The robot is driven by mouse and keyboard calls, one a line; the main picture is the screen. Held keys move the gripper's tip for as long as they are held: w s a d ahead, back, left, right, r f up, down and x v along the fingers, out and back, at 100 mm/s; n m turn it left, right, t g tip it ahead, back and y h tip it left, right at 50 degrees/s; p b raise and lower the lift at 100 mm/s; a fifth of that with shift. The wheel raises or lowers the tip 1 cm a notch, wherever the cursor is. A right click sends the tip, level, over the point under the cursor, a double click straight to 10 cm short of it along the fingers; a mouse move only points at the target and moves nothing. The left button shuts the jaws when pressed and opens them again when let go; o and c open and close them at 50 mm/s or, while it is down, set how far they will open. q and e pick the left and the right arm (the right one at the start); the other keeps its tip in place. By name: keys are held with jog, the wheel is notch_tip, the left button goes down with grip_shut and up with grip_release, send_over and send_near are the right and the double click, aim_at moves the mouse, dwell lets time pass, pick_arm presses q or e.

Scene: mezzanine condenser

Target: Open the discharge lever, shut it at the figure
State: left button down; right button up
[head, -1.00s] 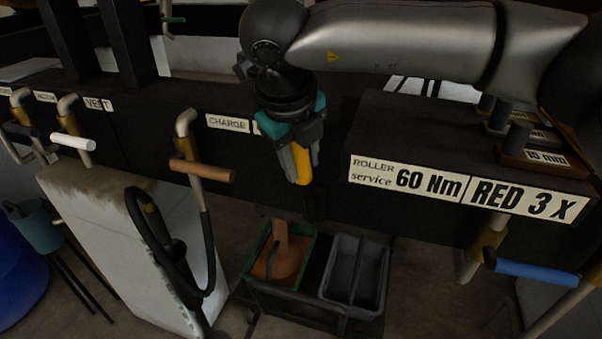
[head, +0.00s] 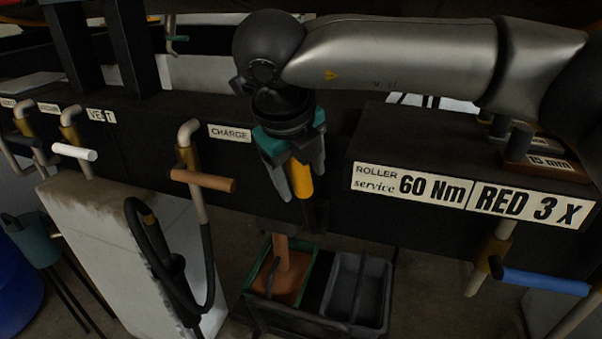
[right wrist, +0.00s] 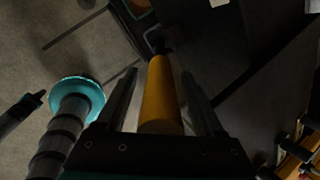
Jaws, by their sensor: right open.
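A yellow lever handle (head: 302,180) hangs at the front of the dark beam, right of the CHARGE label (head: 230,133). I see no label for it; it may be behind my arm. My right gripper (head: 303,187) reaches down over the handle. In the right wrist view the handle (right wrist: 160,100) lies lengthwise between the two fingers (right wrist: 159,85), with a gap on each side. The gripper is open. A tan-handled lever (head: 204,181) stands left of the CHARGE label. I cannot make out a scale or figure at the yellow lever. My left gripper is out of view.
A white-handled lever (head: 75,152) is at left and a blue-handled one (head: 546,281) at right. A block labelled ROLLER service 60 Nm (head: 410,186) and RED 3 x sits right of my gripper. Below are a green bin (head: 310,268) and a grey bin (head: 358,292). A black hose (head: 165,260) hangs at left.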

jog(key=v, duration=1.5)
jog(key=shift+r+p, duration=0.15)
jog(key=shift+p, duration=0.15)
